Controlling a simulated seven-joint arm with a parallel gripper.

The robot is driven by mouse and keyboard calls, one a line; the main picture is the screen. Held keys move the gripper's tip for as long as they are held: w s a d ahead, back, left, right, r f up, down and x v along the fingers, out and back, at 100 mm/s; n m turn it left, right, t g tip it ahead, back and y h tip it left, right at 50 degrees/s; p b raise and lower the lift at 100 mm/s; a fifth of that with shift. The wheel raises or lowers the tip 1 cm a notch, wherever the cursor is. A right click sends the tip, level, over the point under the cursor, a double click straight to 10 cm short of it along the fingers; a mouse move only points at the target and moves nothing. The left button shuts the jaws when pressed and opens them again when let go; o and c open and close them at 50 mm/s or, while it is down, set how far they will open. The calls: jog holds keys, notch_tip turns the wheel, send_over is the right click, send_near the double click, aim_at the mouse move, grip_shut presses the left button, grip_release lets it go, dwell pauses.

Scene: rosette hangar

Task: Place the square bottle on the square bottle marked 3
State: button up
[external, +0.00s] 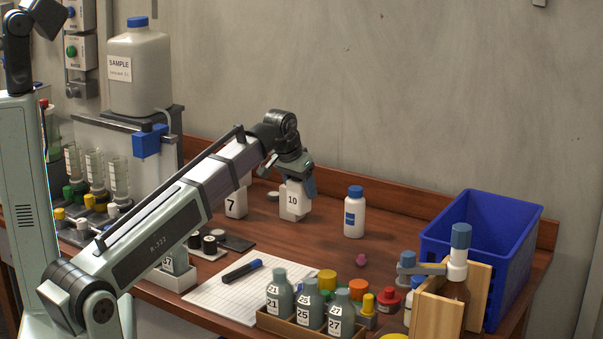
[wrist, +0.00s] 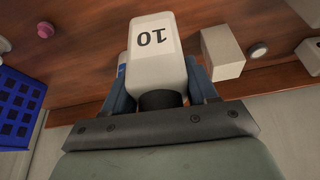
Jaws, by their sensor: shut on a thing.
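My gripper (external: 297,184) is shut on a white square bottle marked 10 (external: 292,204), near the back of the table. In the wrist view this bottle (wrist: 153,45) sits between the blue fingers, its dark neck towards the palm. I cannot tell whether its base touches the table. A white square bottle marked 7 (external: 236,204) stands to its left in the external view. The wrist view shows a pale square block (wrist: 223,50) beside the held bottle and another pale one (wrist: 311,56) at the right edge, with no readable numbers. I see no number 3.
A white round bottle with a blue cap (external: 354,214) stands right of the held bottle. A blue crate (external: 490,215) is at the right. A tray of grey bottles (external: 290,322), a notepad (external: 225,296) with a marker, and a brown bottle (external: 457,275) are in front.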

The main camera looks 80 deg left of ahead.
jog(key=shift+r, duration=0.5)
jog(key=s+a+r+n, duration=0.2)
jog(key=s+a+r, duration=0.15)
jog(key=a, duration=0.75)
jog(key=s+a+r+n+g+y, duration=0.15)
jog(key=s+a, duration=0.35)
jog(key=a, duration=0.6)
jog(key=s+a+r+n, duration=0.1)
jog(key=s+a+r, duration=0.3)
jog(key=a, duration=0.8)
jog(key=w+a+r+n, duration=0.1)
jog(key=w+a+r, duration=0.1)
jog(key=a, duration=0.5)
jog(key=shift+w+a+f, duration=0.1)
jog(key=shift+w+f, duration=0.05)
jog(key=shift+f, duration=4.3)
jog(key=shift+f, duration=0.15)
jog(key=o, duration=1.2)
